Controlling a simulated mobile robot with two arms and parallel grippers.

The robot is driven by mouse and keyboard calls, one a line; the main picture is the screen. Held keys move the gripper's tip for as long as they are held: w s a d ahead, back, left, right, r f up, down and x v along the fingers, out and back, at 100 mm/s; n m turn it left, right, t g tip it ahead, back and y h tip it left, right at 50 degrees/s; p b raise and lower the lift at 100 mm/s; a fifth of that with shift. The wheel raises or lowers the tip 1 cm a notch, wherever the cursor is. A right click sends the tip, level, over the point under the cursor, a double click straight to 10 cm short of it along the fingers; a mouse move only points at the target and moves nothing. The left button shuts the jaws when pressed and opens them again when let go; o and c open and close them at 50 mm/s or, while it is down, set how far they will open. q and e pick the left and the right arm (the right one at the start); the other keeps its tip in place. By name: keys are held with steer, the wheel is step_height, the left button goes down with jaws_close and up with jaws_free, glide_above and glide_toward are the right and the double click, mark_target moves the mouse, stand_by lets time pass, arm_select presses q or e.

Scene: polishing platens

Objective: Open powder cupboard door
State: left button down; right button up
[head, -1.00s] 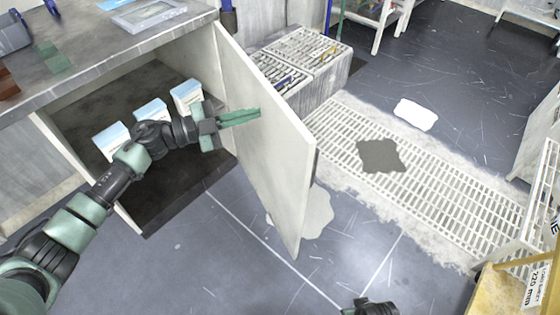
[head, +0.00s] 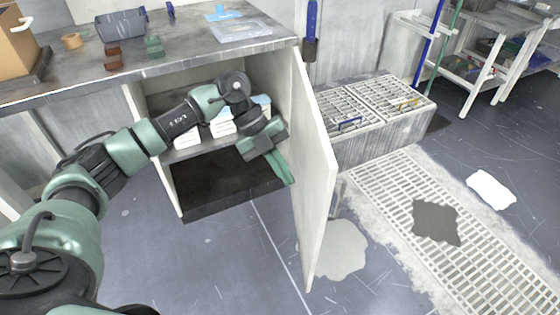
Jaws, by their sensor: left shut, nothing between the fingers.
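The powder cupboard door (head: 318,170) stands wide open, swung out from the right side of the cupboard under the bench. Inside the cupboard, white boxes with blue tops (head: 222,125) stand on the shelf, partly hidden by my left arm. My left gripper (head: 287,175) is shut and empty. Its green fingers point down beside the inner face of the door; I cannot tell whether they touch it. My right gripper is not in view.
The grey bench top (head: 190,45) carries a bin (head: 121,25), small blocks and a clear tray (head: 240,30). Right of the door are grated basins (head: 365,115) and a floor grating (head: 440,230). A pale puddle (head: 340,250) lies by the door.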

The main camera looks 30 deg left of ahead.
mark_target(319, 201)
arm_select(q)
steer(key=shift+w+d+f, duration=0.3)
steer(key=shift+d+f, duration=0.15)
steer(key=shift+d, duration=0.45)
steer(key=shift+w+d+f, duration=0.35)
steer(key=shift+d+f, duration=0.05)
steer(key=shift+d, duration=0.45)
steer(key=shift+w+d+f, duration=0.3)
steer(key=shift+d+f, duration=0.15)
steer(key=shift+d, duration=0.45)
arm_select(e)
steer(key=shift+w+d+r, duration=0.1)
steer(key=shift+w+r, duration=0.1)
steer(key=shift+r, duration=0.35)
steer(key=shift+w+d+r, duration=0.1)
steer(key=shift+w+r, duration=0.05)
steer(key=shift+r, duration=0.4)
